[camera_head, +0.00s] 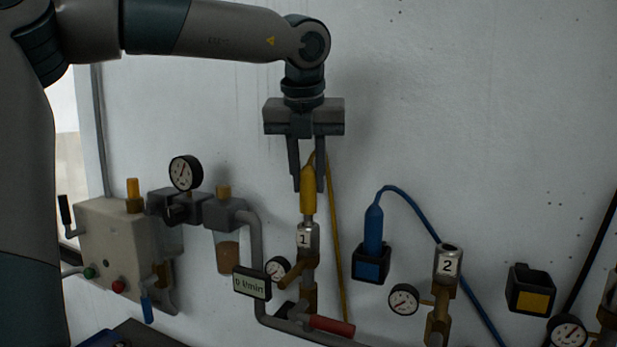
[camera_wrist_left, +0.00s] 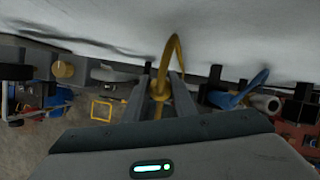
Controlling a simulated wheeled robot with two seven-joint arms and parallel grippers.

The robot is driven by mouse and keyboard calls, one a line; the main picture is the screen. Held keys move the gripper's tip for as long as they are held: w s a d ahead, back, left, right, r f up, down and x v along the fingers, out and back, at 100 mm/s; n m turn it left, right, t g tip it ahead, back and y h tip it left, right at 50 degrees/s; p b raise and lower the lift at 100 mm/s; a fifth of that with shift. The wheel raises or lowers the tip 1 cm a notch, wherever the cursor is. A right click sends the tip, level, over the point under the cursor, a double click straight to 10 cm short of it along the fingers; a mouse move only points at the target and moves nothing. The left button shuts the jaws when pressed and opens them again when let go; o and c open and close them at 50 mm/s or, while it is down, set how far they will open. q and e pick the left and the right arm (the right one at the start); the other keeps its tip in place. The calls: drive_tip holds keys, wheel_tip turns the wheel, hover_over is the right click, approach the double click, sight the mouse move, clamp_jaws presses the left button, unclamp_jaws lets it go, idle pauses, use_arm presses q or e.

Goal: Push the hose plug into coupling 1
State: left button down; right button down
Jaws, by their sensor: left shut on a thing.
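The yellow hose plug (camera_head: 308,196) stands upright between the fingers of my left gripper (camera_head: 307,186), which is shut on it. Its yellow hose (camera_head: 334,240) loops over at the top and hangs down to the right; the loop also shows in the left wrist view (camera_wrist_left: 172,55). Coupling 1 (camera_head: 307,242), a metal socket with a label "1", is directly below the plug and roughly in line with it. The plug's lower end meets the coupling's top in the picture; I cannot tell how deep it sits. My right gripper is not in view.
A blue plug (camera_head: 373,228) sits in a blue-marked holder (camera_head: 371,266) to the right, beside coupling 2 (camera_head: 447,264). A yellow-marked holder (camera_head: 531,290) is empty. A red-handled valve (camera_head: 331,325), gauge (camera_head: 276,268) and "0 l/min" display (camera_head: 251,283) crowd coupling 1's lower part.

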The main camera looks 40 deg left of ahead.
use_arm(q)
drive_tip(key=shift+f+b, duration=1.05)
drive_tip(key=shift+f, duration=0.05)
drive_tip(key=c, duration=1.4)
unclamp_jaws()
drive_tip(key=shift+r, duration=0.1)
drive_tip(key=shift+s+r, duration=0.1)
drive_tip(key=shift+r, duration=0.25)
drive_tip(key=shift+b+v, duration=0.65)
drive_tip(key=shift+v, duration=7.65)
